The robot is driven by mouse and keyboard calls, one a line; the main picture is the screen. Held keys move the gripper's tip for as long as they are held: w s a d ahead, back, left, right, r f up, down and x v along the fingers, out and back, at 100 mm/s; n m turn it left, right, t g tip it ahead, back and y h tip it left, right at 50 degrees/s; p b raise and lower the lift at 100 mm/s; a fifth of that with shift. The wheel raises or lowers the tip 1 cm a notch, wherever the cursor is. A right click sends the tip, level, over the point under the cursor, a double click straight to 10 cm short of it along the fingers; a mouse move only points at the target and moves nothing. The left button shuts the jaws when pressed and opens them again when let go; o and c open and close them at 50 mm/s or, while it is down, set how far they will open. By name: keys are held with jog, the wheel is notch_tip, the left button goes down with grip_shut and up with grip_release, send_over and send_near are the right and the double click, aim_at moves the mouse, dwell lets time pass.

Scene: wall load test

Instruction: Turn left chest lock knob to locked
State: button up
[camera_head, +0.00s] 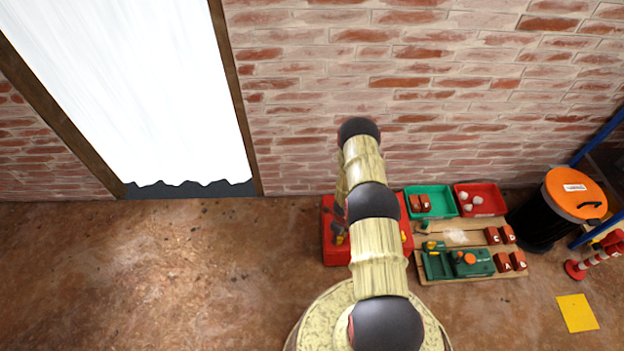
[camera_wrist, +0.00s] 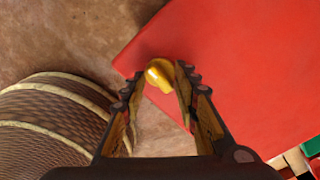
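The red chest (camera_head: 336,255) stands on the floor against the brick wall, partly hidden behind my arm. Its red top also fills the right of the wrist view (camera_wrist: 235,60). A yellow knob (camera_wrist: 160,73) shows at the chest's edge, between the tips of my gripper (camera_wrist: 160,80). The fingers are apart, with the knob close to both tips; I cannot tell whether they touch it. In the head view my gripper is mostly hidden by my arm at the chest's left part. Another yellow part (camera_head: 404,236) shows at the chest's right. The knob's lock setting cannot be read.
Right of the chest are a green tray (camera_head: 437,212), a red tray (camera_head: 490,208) and boards with lettered red blocks (camera_head: 505,262). Further right stand a black bin with an orange lid (camera_head: 575,195) and a red-white post (camera_head: 590,262). The floor at left is clear.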

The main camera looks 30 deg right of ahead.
jog(key=m, duration=0.5)
jog(key=shift+m, duration=0.4)
jog(key=m+b, duration=0.1)
jog(key=m, duration=0.2)
jog(key=shift+f, duration=0.1)
jog(key=shift+m, duration=0.5)
notch_tip(320, 180, up, 9)
jog(key=p, duration=0.5)
jog(key=shift+w, duration=0.15)
jog(key=w+a+r+n+t, duration=0.1)
jog(key=w+a+r+n, duration=0.1)
jog(key=w+r+n, duration=0.2)
jog(key=w+a+r+n+t, duration=0.2)
jog(key=w+r+n, duration=0.3)
jog(key=w+r, duration=0.6)
notch_tip(320, 180, up, 8)
jog(key=shift+w+a+r+n+y, duration=0.15)
jog(key=shift+a+n+y, duration=0.15)
jog(key=shift+a+y, duration=0.1)
